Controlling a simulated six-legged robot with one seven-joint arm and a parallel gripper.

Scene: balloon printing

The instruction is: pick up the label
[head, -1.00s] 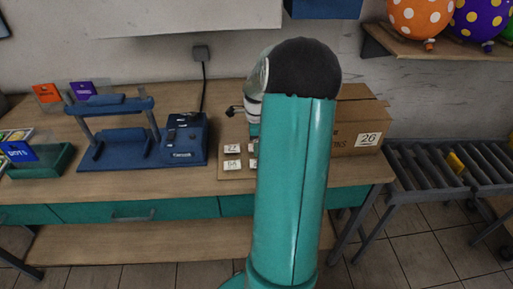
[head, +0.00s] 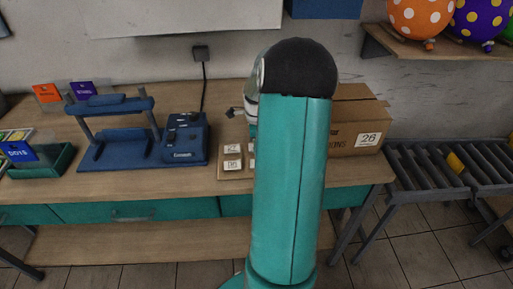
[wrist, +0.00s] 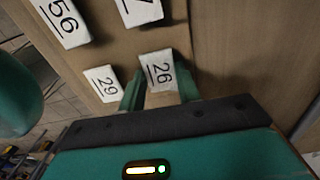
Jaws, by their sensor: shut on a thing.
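Several white number labels lie on a light wooden board (head: 236,175) on the workbench. Label 29 (wrist: 104,83) lies just left of the fingers. Label 56 (wrist: 63,22) and another partly cropped label (wrist: 142,10) lie farther up. In the head view, my own arm hides the gripper and part of the board.
A cardboard box (head: 345,142) bearing a 26 label stands right of the board. A blue press (head: 118,151) and a blue device (head: 184,138) stand to the left. A roller conveyor (head: 420,165) is at the right. The front of the bench is mostly clear.

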